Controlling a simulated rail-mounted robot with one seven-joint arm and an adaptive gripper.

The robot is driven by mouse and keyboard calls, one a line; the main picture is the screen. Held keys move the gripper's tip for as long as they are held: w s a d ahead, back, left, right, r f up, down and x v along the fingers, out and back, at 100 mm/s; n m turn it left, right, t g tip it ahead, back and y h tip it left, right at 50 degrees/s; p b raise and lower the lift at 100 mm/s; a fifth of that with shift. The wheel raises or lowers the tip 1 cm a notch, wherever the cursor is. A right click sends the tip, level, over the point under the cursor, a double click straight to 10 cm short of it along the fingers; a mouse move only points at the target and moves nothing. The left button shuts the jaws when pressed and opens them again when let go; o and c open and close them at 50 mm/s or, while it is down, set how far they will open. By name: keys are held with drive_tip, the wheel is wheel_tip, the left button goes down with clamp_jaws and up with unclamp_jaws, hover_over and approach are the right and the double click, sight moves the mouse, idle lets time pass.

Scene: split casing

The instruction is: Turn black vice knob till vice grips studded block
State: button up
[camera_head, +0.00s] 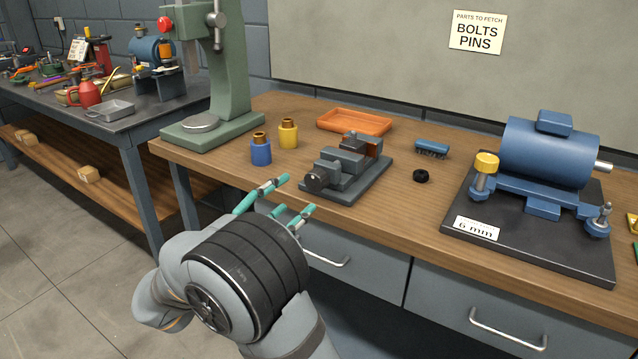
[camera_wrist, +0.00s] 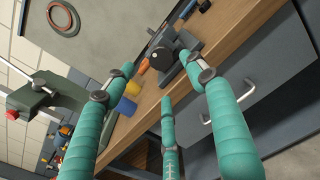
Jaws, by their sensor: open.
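The grey vice (camera_head: 358,182) stands on the wooden bench, its black knob (camera_head: 317,179) facing the front left. An orange-brown piece (camera_head: 353,145) shows at the vice's rear jaws; whether it is studded or gripped I cannot tell. A small blue block with a toothed lower edge (camera_head: 432,147) lies on the bench right of the vice. My gripper (camera_head: 294,196), with teal fingers, is open and empty, just left of and in front of the knob, apart from it. In the wrist view the knob (camera_wrist: 162,58) shows beyond the open fingers (camera_wrist: 158,80).
Blue (camera_head: 261,151) and yellow (camera_head: 288,134) cylinders stand left of the vice, an orange tray (camera_head: 354,122) behind it. A black ring (camera_head: 421,176) lies to its right, near a blue motor (camera_head: 545,152) on a dark plate. A green press (camera_head: 228,75) stands at the left end.

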sight(313, 183)
drive_tip(key=b+x, duration=0.1)
drive_tip(key=x, duration=0.9)
drive_tip(key=shift+s, duration=0.1)
drive_tip(key=c, duration=0.3)
drive_tip(key=c, duration=0.8)
drive_tip(key=shift+c, duration=0.4)
